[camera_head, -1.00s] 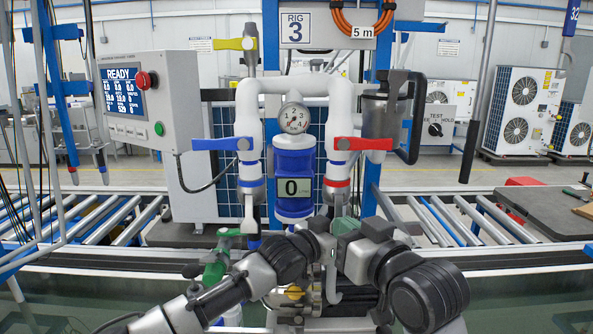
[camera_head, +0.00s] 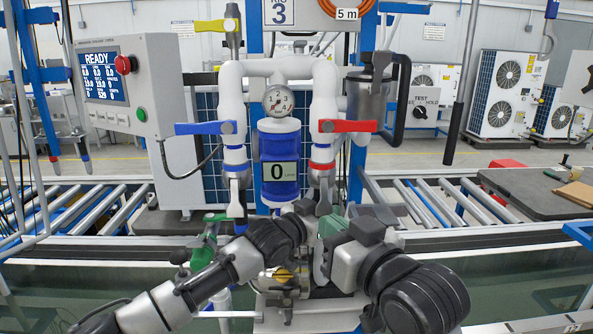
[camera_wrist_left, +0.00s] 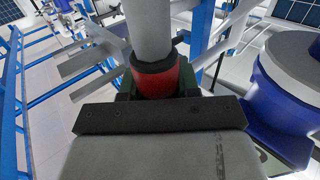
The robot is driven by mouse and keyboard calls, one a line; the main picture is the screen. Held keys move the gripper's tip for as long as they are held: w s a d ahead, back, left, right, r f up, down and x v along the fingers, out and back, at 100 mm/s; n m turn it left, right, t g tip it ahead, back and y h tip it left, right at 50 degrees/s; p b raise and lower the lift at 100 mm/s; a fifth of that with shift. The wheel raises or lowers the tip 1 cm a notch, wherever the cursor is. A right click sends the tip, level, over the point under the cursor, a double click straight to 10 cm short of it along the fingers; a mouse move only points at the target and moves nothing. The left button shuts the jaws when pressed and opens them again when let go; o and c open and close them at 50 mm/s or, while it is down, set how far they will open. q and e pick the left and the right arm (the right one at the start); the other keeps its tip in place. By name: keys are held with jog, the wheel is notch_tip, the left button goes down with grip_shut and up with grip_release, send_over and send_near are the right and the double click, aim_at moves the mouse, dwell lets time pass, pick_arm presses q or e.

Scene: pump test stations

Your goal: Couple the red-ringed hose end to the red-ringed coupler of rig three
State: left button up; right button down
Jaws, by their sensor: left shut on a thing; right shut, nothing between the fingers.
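Rig three stands ahead, its sign (camera_head: 281,12) at the top. The red-ringed coupler (camera_head: 322,165) hangs below the red lever (camera_head: 347,126), right of the blue pump cylinder (camera_head: 279,150). My left gripper (camera_head: 316,207) is just below that coupler, its fingers mostly hidden in the head view. In the left wrist view it is shut around the red-ringed hose end (camera_wrist_left: 160,80), with a dark collar and grey tube beyond. Whether the hose end touches the coupler cannot be told. My right gripper (camera_head: 322,258) is shut and empty, lower and close beside the left one.
A blue lever (camera_head: 205,128) and a blue-ringed coupler (camera_head: 236,168) are on the rig's left. A green fitting (camera_head: 205,245) sits lower left. The control box (camera_head: 128,85) reads READY. Roller conveyors (camera_head: 105,205) flank the rig. A grey table (camera_head: 520,188) is at right.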

pick_arm(q)
jog(key=shift+r, duration=0.4)
